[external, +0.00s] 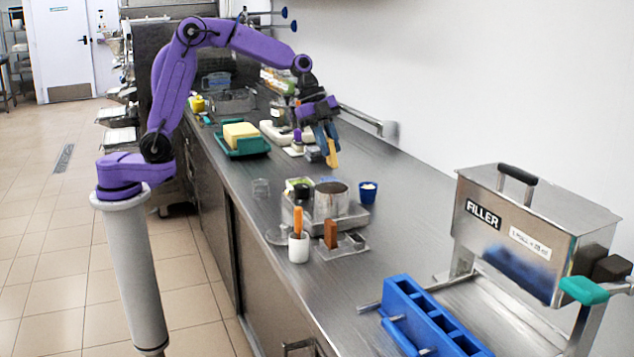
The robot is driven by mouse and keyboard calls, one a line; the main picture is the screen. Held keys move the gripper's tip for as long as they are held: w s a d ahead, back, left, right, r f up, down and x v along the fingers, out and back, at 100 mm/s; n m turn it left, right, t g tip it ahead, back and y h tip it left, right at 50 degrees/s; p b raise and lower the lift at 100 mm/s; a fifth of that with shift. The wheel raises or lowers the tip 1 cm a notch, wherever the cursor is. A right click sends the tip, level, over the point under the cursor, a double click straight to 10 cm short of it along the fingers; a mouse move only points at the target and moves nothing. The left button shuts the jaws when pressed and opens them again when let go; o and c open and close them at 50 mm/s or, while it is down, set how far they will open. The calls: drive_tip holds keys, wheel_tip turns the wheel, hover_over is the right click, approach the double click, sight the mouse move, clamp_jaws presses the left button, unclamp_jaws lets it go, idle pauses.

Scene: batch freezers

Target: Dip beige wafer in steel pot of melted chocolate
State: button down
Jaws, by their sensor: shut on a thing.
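My gripper (327,142) is shut on the beige wafer (333,156), which hangs below the blue fingers, nearly upright and slightly tilted. The steel pot (331,202) is a round, open pot on a metal tray (352,222) on the counter. The wafer appears above and behind the pot in the picture, apart from it. The pot's inside shows only as a thin sliver, so the chocolate cannot be made out clearly.
Beside the pot stand small jars (299,188), a blue cup (368,192) and a white cup (298,248) with an orange-handled tool. A brown block (330,234) stands in front. A green tray (243,148) lies farther back. The filler (530,235) and blue mould (430,320) are at right.

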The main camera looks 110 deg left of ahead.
drive_tip(key=shift+f, duration=4.75)
drive_tip(key=shift+r, duration=4.2)
